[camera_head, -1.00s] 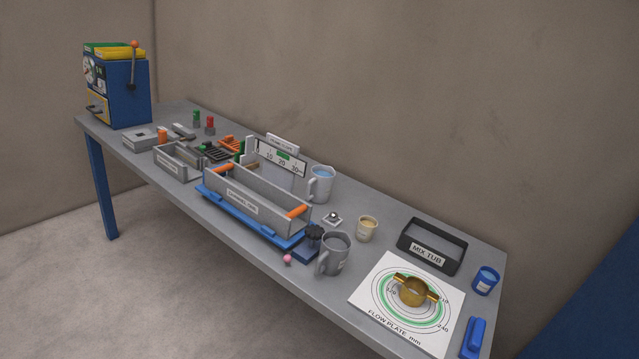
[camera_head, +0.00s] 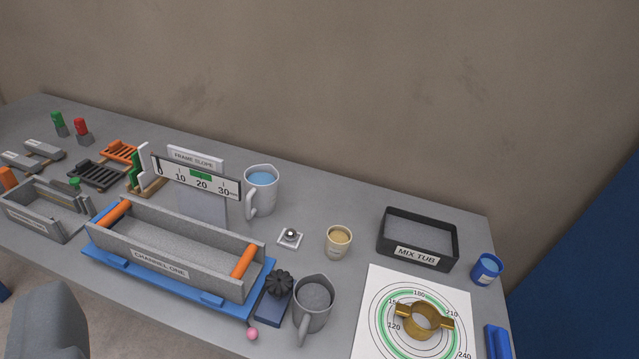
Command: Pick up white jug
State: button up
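A pale, whitish jug (camera_head: 264,194) with blue liquid inside stands upright on the table behind the channel, just right of the scale board. Its handle is on its left, toward the front. A darker grey jug (camera_head: 313,303) with grey contents stands nearer the front edge, its handle toward the front. A grey rounded shape at the lower left seems to be part of my arm. My gripper's fingertips are not in view, and nothing touches either jug.
The grey channel (camera_head: 185,265) on its blue base and the scale board (camera_head: 201,183) stand left of the pale jug. A small levelling piece (camera_head: 290,237), a beige cup (camera_head: 338,243) and the black mix tub (camera_head: 418,237) are to its right. The wall is behind.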

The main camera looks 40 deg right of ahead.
aim_at(261, 182)
jog(key=z, duration=0.65)
jog(key=i, duration=0.95)
jog(key=z, duration=0.7)
jog(key=i, duration=0.35)
jog(key=z, duration=0.2)
